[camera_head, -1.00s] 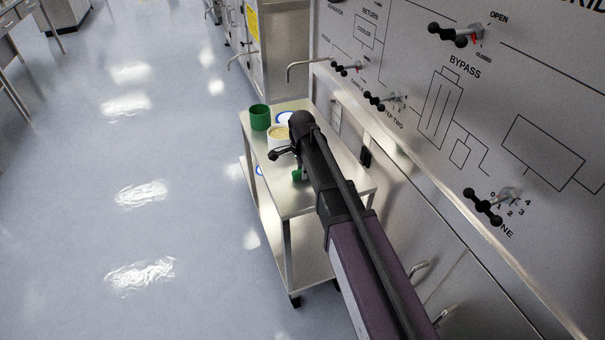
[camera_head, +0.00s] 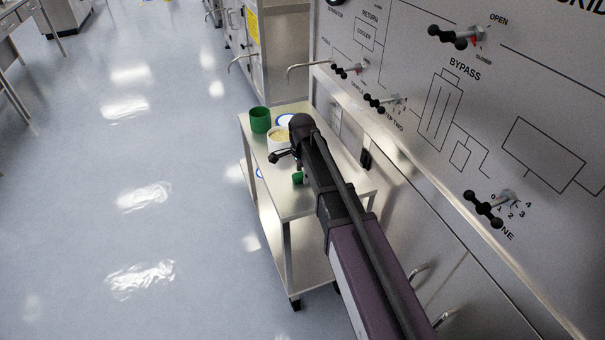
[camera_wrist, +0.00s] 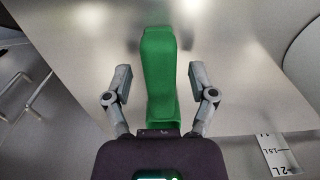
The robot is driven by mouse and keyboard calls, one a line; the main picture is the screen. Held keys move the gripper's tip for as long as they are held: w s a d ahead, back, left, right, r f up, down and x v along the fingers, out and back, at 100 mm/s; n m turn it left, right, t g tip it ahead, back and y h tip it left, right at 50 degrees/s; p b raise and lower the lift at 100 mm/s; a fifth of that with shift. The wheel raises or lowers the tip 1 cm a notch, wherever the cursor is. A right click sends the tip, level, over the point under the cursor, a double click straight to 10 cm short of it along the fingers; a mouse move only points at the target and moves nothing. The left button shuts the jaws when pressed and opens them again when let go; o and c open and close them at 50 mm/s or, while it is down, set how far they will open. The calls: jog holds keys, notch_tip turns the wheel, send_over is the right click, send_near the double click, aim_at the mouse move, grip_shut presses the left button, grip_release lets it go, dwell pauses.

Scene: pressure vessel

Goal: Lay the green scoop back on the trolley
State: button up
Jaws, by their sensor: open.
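The green scoop (camera_wrist: 158,75) lies between my two fingers in the wrist view, against the bare metal top of the trolley (camera_wrist: 90,60). A small part of the scoop (camera_head: 298,178) also shows beside my arm in the head view. My gripper (camera_wrist: 160,85) is open, with a gap on each side of the scoop. The near end of the scoop is hidden by my gripper's body. I cannot tell whether the scoop lies flat on the top along its whole length. The trolley (camera_head: 300,205) stands against the panel.
A green cup (camera_head: 260,120) and a white tub with pale contents (camera_head: 279,139) stand at the trolley's far end. A clear scale marked in litres (camera_wrist: 280,155) shows at the wrist view's right. The panel with black valve handles (camera_head: 483,207) rises on the right. Floor at left is clear.

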jog(key=shift+r, duration=0.15)
notch_tip(320, 180, up, 12)
jog(key=p, duration=1.2)
dwell(0.8)
jog(key=s+d+n, duration=1.3)
jog(key=s+d, duration=0.6)
